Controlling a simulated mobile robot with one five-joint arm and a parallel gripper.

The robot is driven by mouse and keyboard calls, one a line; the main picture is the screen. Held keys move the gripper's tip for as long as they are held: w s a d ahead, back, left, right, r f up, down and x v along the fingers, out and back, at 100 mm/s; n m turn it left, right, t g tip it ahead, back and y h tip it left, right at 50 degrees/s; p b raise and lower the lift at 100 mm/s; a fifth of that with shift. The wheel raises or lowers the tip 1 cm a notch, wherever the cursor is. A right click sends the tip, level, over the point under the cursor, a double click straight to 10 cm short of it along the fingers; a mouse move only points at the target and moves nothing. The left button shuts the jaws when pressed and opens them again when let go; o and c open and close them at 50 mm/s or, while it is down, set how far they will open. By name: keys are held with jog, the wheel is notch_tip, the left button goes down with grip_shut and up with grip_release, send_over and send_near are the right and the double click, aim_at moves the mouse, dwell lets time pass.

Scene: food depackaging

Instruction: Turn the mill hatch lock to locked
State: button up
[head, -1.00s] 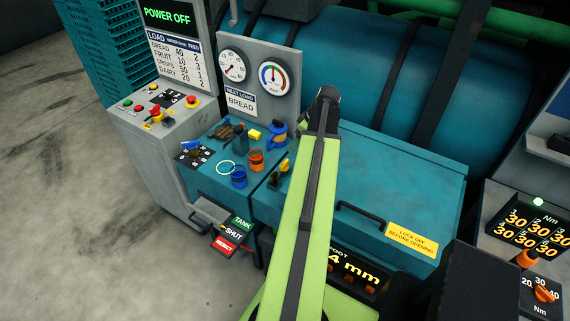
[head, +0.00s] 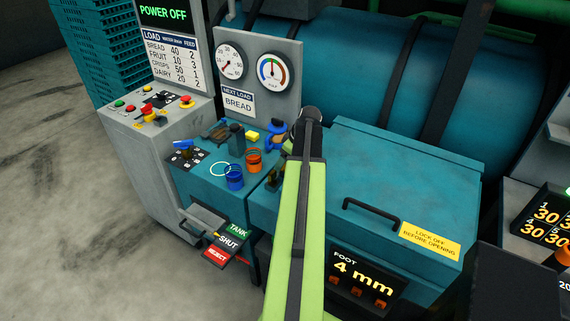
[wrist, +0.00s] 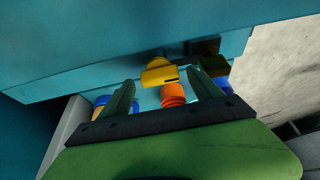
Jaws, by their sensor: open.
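The mill hatch (head: 400,180) is a closed teal lid with a black handle and a yellow label reading "LOCK OFF BEFORE OPENING" (head: 430,241). A yellow lock knob (wrist: 159,72) sits on the teal face in the wrist view, with a dark bracket (wrist: 205,47) beside it. My gripper (wrist: 161,79) is open, with the yellow knob in line between its fingertips. I cannot tell if they touch it. In the head view the lock (head: 275,178) is largely hidden behind my green arm, and my gripper is hidden there. The lock's setting is not readable.
An orange knob (head: 254,160) and a blue knob (head: 234,177) stand on the panel left of the hatch. A gauge board (head: 259,75) rises behind them. A grey console reading "POWER OFF" (head: 165,15) stands further left. The floor at left is clear.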

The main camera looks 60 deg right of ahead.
grip_shut()
dwell(0.3)
